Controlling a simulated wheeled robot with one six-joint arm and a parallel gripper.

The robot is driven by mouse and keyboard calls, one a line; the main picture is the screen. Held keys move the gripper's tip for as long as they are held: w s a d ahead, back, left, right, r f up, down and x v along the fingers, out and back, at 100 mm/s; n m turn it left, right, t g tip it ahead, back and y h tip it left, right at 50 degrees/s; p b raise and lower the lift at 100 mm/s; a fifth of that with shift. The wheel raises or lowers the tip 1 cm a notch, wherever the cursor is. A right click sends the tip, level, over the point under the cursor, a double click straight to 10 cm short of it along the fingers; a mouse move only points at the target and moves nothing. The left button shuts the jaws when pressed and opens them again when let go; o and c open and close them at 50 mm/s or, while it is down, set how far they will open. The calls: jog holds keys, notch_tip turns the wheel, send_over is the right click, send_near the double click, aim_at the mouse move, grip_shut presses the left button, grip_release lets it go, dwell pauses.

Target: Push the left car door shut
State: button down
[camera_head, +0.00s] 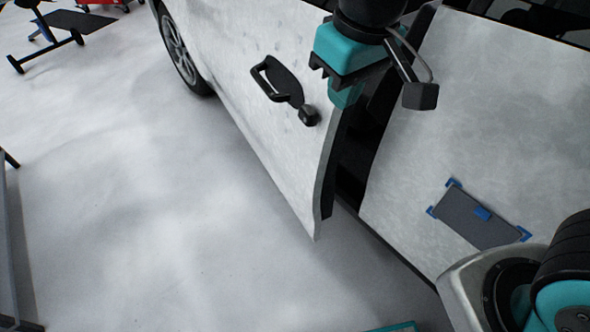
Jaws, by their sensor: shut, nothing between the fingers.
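The left car door (268,120) is a pale grey-white panel with a black handle (277,84). It stands ajar, with a dark gap between its rear edge and the car body (430,160). My gripper (345,90), with teal and black parts, is at the upper middle, over the door's rear edge near the handle. Its fingers are shut with nothing seen between them. I cannot tell whether it touches the door. Part of the door edge and the gap is hidden behind it.
A grey rectangle with blue corner tape (480,218) is on the rear body panel. A front wheel (180,50) shows at the upper left. A dark stand (45,45) is far left, and a grey edge (12,250) lies along the left side. The floor (140,200) beside the door is clear.

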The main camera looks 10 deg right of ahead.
jog(key=w+a+f+m+t+h+b, duration=0.1)
jog(key=w+a+f+b, duration=0.25)
jog(key=f, duration=0.25)
jog(key=w+a+f+t+h+b, duration=0.1)
jog(key=w+a+f+h+b, duration=0.15)
jog(key=f+b, duration=0.3)
jog(key=m+t+h+b, duration=0.1)
jog(key=m+t+b, duration=0.1)
jog(key=b, duration=0.8)
send_near(293, 153)
jog(key=shift+x, duration=2.9)
